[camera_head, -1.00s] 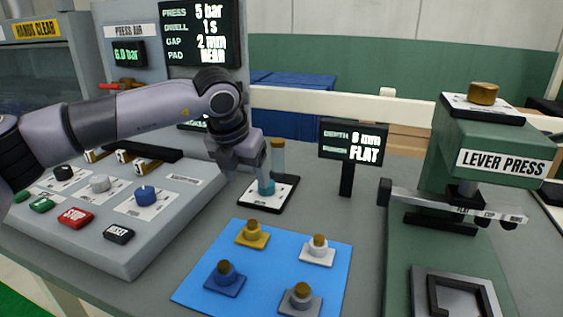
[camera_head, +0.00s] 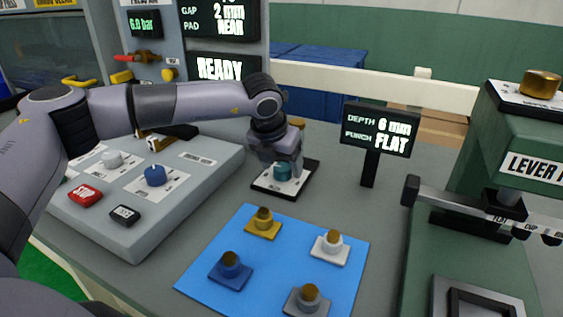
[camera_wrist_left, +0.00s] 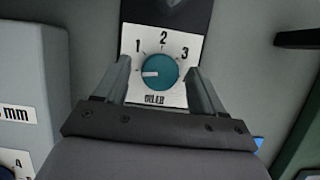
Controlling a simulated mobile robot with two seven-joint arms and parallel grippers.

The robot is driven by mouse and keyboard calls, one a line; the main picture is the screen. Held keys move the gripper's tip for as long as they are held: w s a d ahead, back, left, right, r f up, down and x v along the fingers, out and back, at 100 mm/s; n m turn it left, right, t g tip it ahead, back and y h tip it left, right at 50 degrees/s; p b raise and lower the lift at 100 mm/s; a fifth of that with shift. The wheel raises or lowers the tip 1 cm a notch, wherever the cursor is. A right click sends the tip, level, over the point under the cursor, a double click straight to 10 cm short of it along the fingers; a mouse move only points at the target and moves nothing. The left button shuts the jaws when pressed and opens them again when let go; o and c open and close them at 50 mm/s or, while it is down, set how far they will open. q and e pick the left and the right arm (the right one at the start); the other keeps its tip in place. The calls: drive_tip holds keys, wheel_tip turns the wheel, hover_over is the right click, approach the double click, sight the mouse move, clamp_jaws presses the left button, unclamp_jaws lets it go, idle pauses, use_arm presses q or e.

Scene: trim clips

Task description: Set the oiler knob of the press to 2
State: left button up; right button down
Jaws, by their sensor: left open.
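The oiler knob (camera_wrist_left: 160,71) is teal and round on a white plate (camera_wrist_left: 187,48) marked 1, 2 and 3. In the left wrist view its white pointer line points left, a little below the 1 mark, not at the 2. In the head view the knob (camera_head: 283,172) sits on a black-edged base (camera_head: 300,188) behind the blue mat. My left gripper (camera_wrist_left: 160,80) is open, with one finger on each side of the knob plate. In the head view my left gripper (camera_head: 277,168) is at the knob and hides part of it. Contact cannot be told. My right gripper is not in view.
A blue mat (camera_head: 225,283) with several coloured knob-topped pieces lies in front. A display (camera_head: 378,130) stands to the right. The green lever press (camera_head: 450,270) is at far right. A grey control panel (camera_head: 190,200) with buttons and knobs is left.

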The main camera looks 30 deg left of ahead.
use_arm(q)
drive_tip(key=shift+f, duration=0.1)
drive_tip(key=shift+c, duration=0.3)
drive_tip(key=c, duration=1)
